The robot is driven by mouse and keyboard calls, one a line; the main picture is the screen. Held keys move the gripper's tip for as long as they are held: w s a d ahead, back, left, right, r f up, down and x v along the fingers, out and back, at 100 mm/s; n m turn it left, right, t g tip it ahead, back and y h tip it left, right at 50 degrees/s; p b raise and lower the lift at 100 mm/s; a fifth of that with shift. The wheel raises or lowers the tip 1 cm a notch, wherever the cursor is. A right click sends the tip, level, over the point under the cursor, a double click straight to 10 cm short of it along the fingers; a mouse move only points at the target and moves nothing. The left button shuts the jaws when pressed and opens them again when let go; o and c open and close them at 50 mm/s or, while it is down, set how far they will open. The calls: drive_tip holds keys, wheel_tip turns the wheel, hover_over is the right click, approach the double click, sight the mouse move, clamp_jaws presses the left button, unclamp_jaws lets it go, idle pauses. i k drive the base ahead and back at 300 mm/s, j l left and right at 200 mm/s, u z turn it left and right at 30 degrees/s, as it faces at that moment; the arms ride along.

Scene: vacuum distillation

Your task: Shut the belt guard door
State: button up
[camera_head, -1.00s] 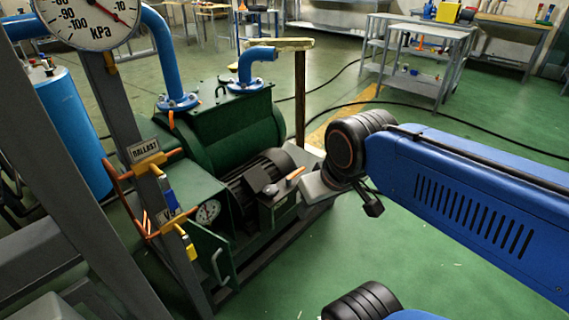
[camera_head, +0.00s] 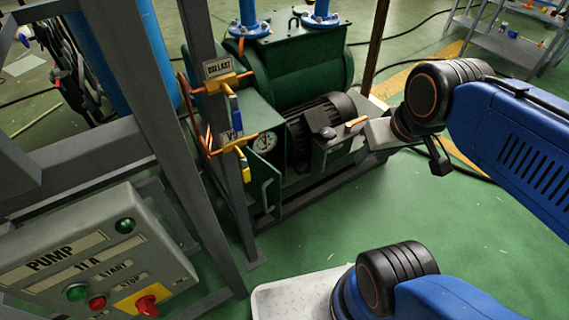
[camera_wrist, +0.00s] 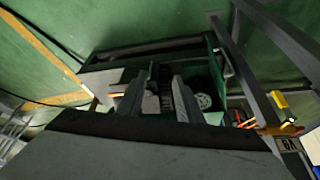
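The belt guard door (camera_head: 268,188) is a small green panel with a pale bar handle at the front of the green pump housing. It stands out from the housing, apparently open. In the wrist view the door (camera_wrist: 215,62) and its handle are beyond and right of my fingers. My gripper (camera_head: 366,150) is right of the door, by the motor (camera_head: 322,118), with no visible contact with the door. In the wrist view my gripper's two fingers (camera_wrist: 158,95) are apart with nothing held between them. The door's hinge and inner side are not clear.
A grey frame post (camera_head: 220,130) with yellow valve handles (camera_head: 236,143) stands left of the door. The pump control box (camera_head: 95,260) is at the lower left. Green floor (camera_head: 430,215) in front is clear.

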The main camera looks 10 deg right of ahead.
sight(264, 185)
drive_tip(key=k+l, duration=0.1)
drive_tip(key=l, duration=0.3)
drive_tip(key=l+u, duration=0.1)
drive_tip(key=l, duration=0.3)
drive_tip(key=k+l, duration=0.15)
drive_tip(key=l, duration=0.25)
drive_tip(key=k+l+u, duration=0.1)
drive_tip(key=l, duration=0.3)
